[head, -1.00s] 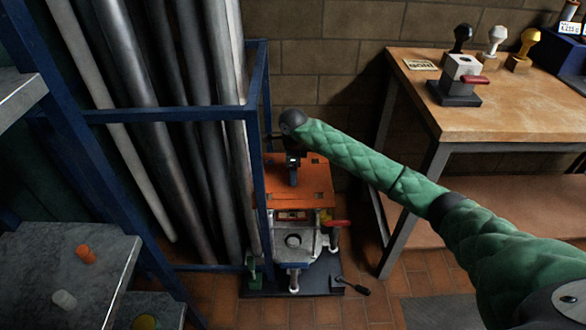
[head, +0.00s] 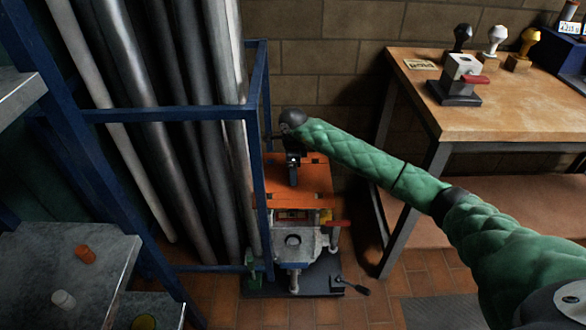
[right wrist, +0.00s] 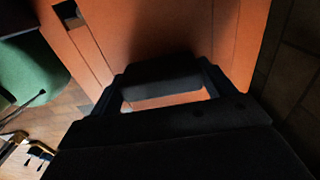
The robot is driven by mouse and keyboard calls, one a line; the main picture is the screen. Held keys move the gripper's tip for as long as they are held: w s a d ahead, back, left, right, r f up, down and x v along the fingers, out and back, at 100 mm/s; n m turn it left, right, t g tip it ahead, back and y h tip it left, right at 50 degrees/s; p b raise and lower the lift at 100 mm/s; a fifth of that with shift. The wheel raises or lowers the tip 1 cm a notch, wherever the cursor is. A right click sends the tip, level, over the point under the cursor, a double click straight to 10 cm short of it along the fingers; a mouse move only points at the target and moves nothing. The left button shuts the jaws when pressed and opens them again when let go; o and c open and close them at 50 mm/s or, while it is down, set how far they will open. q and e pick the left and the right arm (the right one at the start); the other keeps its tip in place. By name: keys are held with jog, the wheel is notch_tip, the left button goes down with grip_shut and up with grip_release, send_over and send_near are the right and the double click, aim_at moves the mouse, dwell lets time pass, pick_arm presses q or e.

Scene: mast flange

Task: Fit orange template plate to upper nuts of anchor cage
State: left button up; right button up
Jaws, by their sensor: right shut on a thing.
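The orange template plate (head: 314,182) is at the lower middle of the head view, partly behind a blue rack post. My right gripper (head: 293,178) reaches down onto it and is shut on it. My left gripper is not in view.
A blue rack (head: 180,113) of long metal pipes stands close on the left. A wooden-topped bench (head: 480,105) with stamps and a red-handled device (head: 462,80) stands right. Grey shelves (head: 70,265) are at lower left. Tiled floor lies free at the front.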

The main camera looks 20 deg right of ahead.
dwell(0.3)
jog(key=shift+f+b, duration=0.4)
jog(key=shift+f, duration=0.15)
jog(key=shift+f+b, duration=1.3)
jog(key=shift+f, duration=0.9)
dwell(0.4)
jog(key=shift+s+f+b, duration=0.1)
jog(key=shift+f+b, duration=0.3)
jog(key=shift+f, duration=0.05)
jog(key=shift+r, duration=0.15)
dwell(0.4)
jog(key=shift+r+p, duration=1.5)
jog(key=shift+r, duration=1.15)
